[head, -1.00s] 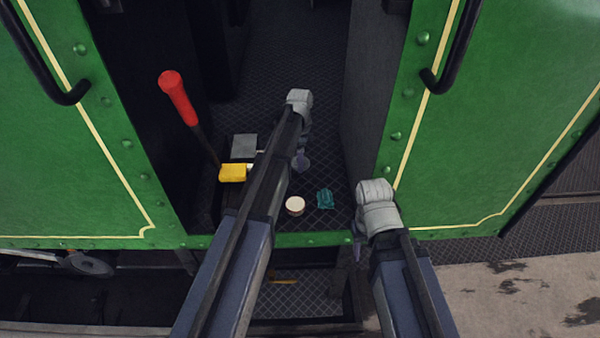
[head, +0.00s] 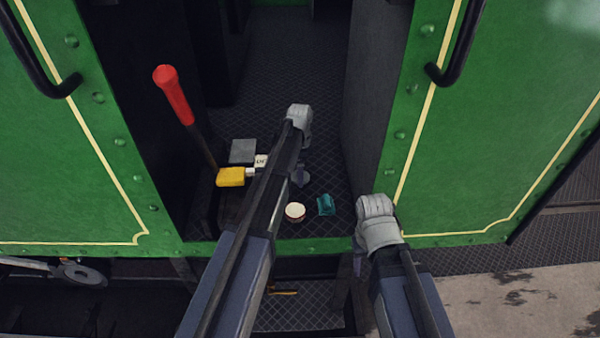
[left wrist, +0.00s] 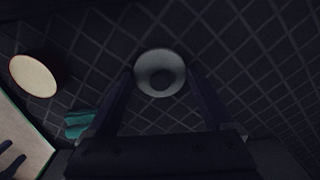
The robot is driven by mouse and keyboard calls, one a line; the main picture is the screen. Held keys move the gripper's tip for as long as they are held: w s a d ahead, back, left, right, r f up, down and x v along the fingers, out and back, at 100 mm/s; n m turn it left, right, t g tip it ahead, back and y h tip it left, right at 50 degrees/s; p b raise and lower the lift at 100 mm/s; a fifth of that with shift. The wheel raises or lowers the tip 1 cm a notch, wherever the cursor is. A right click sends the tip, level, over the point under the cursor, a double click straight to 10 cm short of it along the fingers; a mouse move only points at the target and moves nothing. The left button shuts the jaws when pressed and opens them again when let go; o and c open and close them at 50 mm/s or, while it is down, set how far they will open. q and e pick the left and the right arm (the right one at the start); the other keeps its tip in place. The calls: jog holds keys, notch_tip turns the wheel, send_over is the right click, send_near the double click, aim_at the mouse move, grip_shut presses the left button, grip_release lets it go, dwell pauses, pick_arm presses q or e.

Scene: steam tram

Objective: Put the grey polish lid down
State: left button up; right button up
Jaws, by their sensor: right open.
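Whether the lid touches the floor I cannot tell. In the head view my left gripper (head: 301,177) is low over the cab floor, and the lid is hardly discernible there. My right gripper (head: 360,240) is at the right of the doorway, mostly hidden behind its wrist, open and empty.
An open round tin with a cream top (head: 295,212) and a teal cloth (head: 326,205) lie near the doorway edge. The floor (head: 290,60) behind is clear.

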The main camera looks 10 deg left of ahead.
pick_arm(q)
jog(key=shift+o, duration=1)
jog(key=shift+r, duration=0.1)
notch_tip(320, 180, up, 12)
jog(key=p, duration=1.2)
jog(key=shift+s, duration=0.1)
